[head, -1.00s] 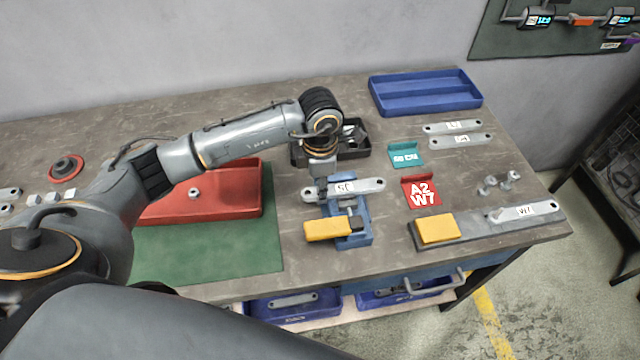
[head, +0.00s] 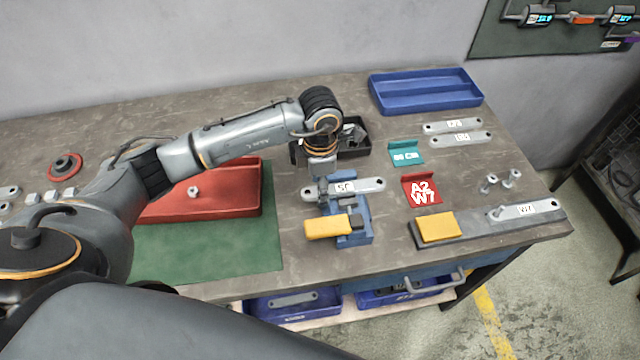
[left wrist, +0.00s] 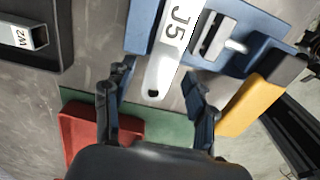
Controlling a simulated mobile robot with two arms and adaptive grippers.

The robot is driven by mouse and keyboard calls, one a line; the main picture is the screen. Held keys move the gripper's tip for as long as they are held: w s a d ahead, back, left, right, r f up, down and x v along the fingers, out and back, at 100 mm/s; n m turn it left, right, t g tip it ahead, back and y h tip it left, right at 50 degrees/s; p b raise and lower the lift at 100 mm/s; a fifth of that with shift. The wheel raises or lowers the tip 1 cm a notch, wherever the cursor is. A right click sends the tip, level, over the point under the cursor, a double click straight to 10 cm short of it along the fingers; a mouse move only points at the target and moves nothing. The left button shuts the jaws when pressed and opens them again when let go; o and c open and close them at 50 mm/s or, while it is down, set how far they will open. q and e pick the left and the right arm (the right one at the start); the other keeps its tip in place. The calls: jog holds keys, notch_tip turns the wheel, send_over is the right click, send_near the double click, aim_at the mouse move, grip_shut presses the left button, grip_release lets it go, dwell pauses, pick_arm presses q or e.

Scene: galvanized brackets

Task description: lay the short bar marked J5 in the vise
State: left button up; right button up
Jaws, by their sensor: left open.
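The short bar marked J5 (head: 368,185) lies across the blue vise (head: 362,237), its left end sticking out past the vise. In the left wrist view, the bar (left wrist: 160,75) shows its J5 label, with blue vise parts (left wrist: 262,38) on both sides. I cannot tell how deep it sits. My left gripper (head: 322,187) is over the bar's left end. In the left wrist view, its fingers (left wrist: 155,97) are spread, one on either side of the bar's near end, with visible gaps. The vise has a yellow handle block (head: 327,229). My right gripper is not in view.
A black bin (head: 298,157) stands just behind the vise. A red tray (head: 225,210) on a green mat (head: 225,260) is at left. Teal (head: 406,155) and red A2 W7 (head: 421,190) signs, and a W7 bar (head: 528,209) on a grey plate, are at right.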

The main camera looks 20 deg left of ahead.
pick_arm(q)
notch_tip(320, 180, up, 12)
dwell(0.4)
dwell(0.5)
